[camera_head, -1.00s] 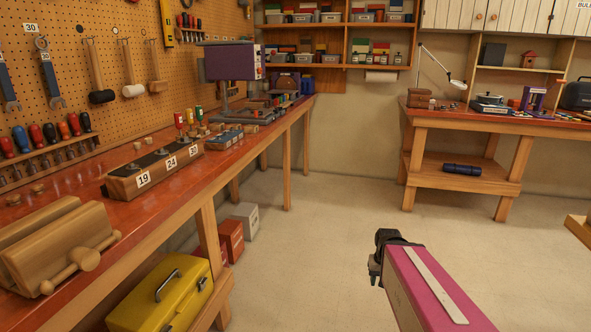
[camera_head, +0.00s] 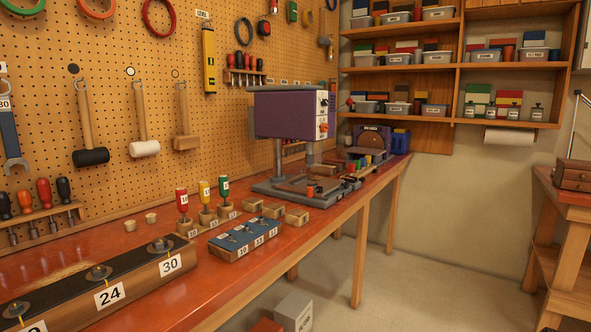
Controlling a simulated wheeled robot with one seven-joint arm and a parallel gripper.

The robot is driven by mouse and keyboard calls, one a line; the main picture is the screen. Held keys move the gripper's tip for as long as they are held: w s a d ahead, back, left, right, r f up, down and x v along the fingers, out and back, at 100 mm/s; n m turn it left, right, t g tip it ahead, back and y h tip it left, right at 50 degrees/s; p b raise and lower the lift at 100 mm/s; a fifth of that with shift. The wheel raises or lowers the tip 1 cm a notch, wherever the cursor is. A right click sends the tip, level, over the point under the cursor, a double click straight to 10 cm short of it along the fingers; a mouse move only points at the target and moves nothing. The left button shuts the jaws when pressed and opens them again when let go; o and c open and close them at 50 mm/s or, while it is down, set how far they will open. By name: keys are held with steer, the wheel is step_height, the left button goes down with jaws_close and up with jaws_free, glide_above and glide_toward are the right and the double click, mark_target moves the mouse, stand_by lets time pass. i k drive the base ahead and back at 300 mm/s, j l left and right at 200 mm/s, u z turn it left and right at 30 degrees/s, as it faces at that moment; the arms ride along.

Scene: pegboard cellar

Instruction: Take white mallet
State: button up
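The white mallet (camera_head: 144,148) hangs head down on the pegboard at the left, with a wooden handle and a white cylindrical head. It hangs between a black-headed mallet (camera_head: 91,156) on its left and a wooden-headed mallet (camera_head: 186,142) on its right. All three hang apart from one another, above the back of the red workbench. My gripper is not in the current view, so whether it is open or shut does not show.
The red-topped workbench (camera_head: 222,286) runs below the pegboard. Clear floor (camera_head: 425,250) lies to the right.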

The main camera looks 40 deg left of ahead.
mark_target(144, 148)
steer(key=i+u, duration=0.15)
steer(key=i, duration=0.25)
steer(key=i+l+u, duration=0.1)
steer(key=i, duration=0.3)
steer(key=i+l+u, duration=0.15)
steer(key=i, duration=0.25)
steer(key=l+u, duration=0.1)
steer(key=u, duration=1.9)
